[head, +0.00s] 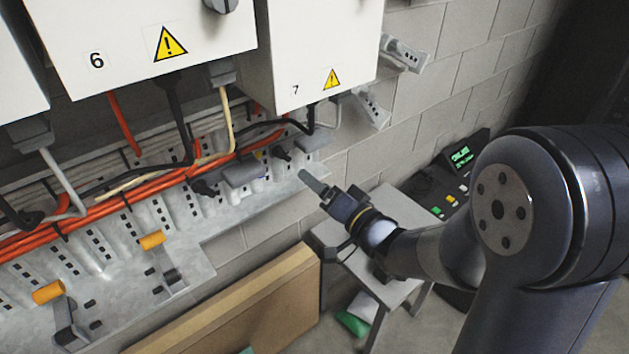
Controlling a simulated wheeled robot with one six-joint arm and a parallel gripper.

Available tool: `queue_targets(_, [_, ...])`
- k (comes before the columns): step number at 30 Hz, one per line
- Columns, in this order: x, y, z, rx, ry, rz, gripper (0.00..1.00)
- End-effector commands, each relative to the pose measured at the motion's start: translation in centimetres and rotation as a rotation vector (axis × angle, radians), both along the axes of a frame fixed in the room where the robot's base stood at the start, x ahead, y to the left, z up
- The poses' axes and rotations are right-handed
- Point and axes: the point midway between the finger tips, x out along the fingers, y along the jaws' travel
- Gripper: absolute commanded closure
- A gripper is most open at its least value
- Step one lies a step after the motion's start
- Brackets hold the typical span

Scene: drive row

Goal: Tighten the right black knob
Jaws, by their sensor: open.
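The right black knob (283,154) sits on the perforated metal cable tray, between two grey connector blocks. Another black knob (205,188) shows further left on the same tray. My gripper (311,181) is open and empty, to the right of and slightly below the right knob in the head view, apart from it in the picture. Its fingers point up and left toward the tray. They overlap in this view, so the gap between them is hard to see.
Orange, black and white cables run along the cable tray (215,215). White cabinets 6 (130,65) and 7 (300,60) hang above. Orange-tipped levers (48,291) stand at left. A cardboard box (235,310) and small grey table (395,208) stand below. A green-lit console (450,175) is behind.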

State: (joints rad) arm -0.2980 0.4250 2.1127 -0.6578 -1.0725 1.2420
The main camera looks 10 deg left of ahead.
Motion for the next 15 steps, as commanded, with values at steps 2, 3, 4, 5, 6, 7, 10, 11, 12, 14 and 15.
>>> queue_targets(2, [0.0,0.0,0.0,0.0,0.0,0.0,0.27])
queue_targets(3, [0.0,0.0,0.0,0.0,0.0,0.0,0.27])
queue_targets(4, [0.0,0.0,0.0,0.0,0.0,0.0,0.27])
queue_targets(5, [0.0,0.0,0.0,0.0,0.0,0.0,0.27])
queue_targets(6, [0.0,0.0,0.0,0.0,0.0,0.0,0.27])
queue_targets(7, [0.0,0.0,0.0,-0.001,0.001,-0.001,0.27])
queue_targets(10, [0.3,0.3,0.0,0.0,0.002,0.0,0.27])
queue_targets(11, [0.5,0.5,0.0,0.0,0.002,0.0,0.27])
queue_targets(12, [0.7,0.8,0.0,-0.001,0.002,0.0,0.27])
queue_targets(14, [1.2,1.5,0.0,0.0,0.001,0.002,0.27])
queue_targets(15, [1.7,2.0,0.0,0.0,0.001,0.002,0.27])
